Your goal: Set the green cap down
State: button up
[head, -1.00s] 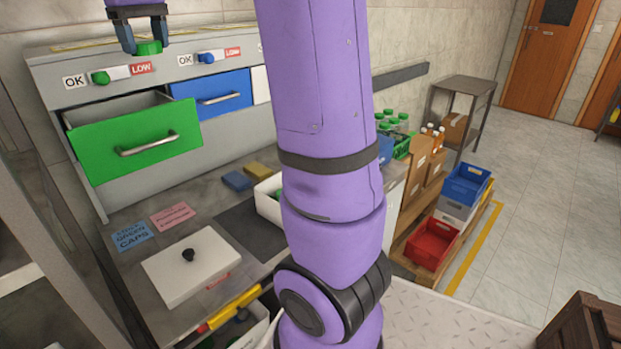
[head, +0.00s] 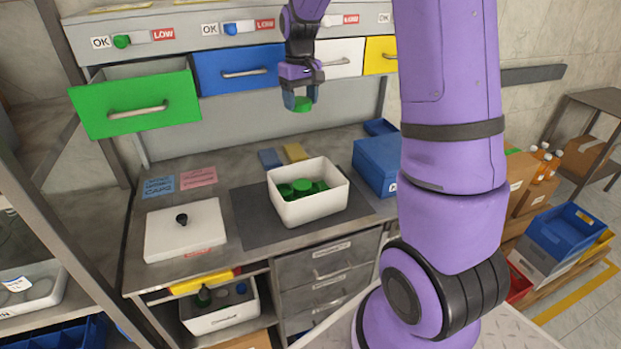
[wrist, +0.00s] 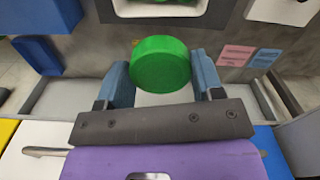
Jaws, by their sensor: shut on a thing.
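My gripper (head: 302,98) is shut on a green cap (head: 303,104), held in the air above the white bin and in front of the blue and white drawers. In the wrist view the green cap (wrist: 161,63) sits between the two blue fingertips. An open white bin (head: 307,205) with several green caps (head: 301,187) in it stands on a dark mat (head: 245,211) below the gripper. The bin's edge also shows at the top of the wrist view (wrist: 160,11).
The green drawer (head: 135,103) is pulled open at the left. A white lid (head: 186,232) with a black knob lies left of the bin. A blue box (head: 376,165) stands right of it. Blue and yellow sponges (head: 270,158) lie behind it.

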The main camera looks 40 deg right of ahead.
send_over(308, 192)
notch_tip(308, 192, down, 20)
jog(key=shift+w+r, duration=0.1)
jog(key=shift+f, duration=2.55)
jog(key=shift+f, duration=0.15)
jog(key=o, duration=0.9)
